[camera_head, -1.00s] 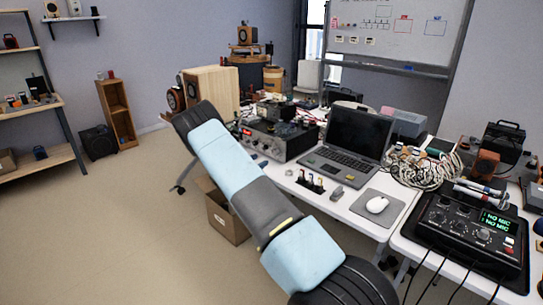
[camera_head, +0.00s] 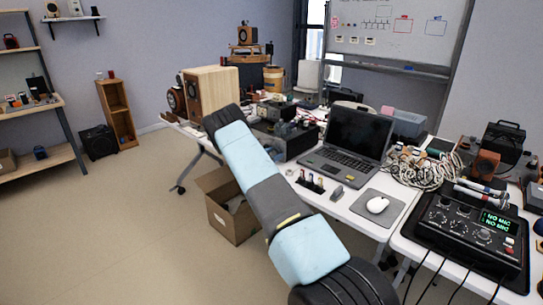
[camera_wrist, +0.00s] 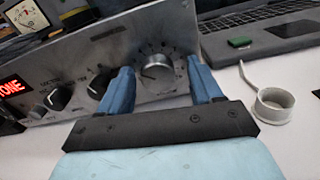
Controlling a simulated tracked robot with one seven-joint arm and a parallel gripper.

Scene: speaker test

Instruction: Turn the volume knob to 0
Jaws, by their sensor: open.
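A silver amplifier (camera_wrist: 112,45) with a tilted-looking front panel fills the upper left of the wrist view. It also shows on the desk in the head view (camera_head: 292,146), partly behind my arm. A large silver knob (camera_wrist: 157,68) with dial marks around it sits at the panel's right; I cannot read its label. Black knobs (camera_wrist: 100,82) and (camera_wrist: 59,97) are to its left. My gripper (camera_wrist: 159,66) is open, its two blue fingers left and right of the silver knob in the picture. Contact cannot be made out.
A red lit display (camera_wrist: 14,87) is at the panel's left. A laptop (camera_head: 345,142) stands right of the amplifier. A small grey ring-shaped object (camera_wrist: 274,104) lies on the white desk right of my gripper. A mixer (camera_head: 470,235) and cables (camera_head: 425,168) are farther right.

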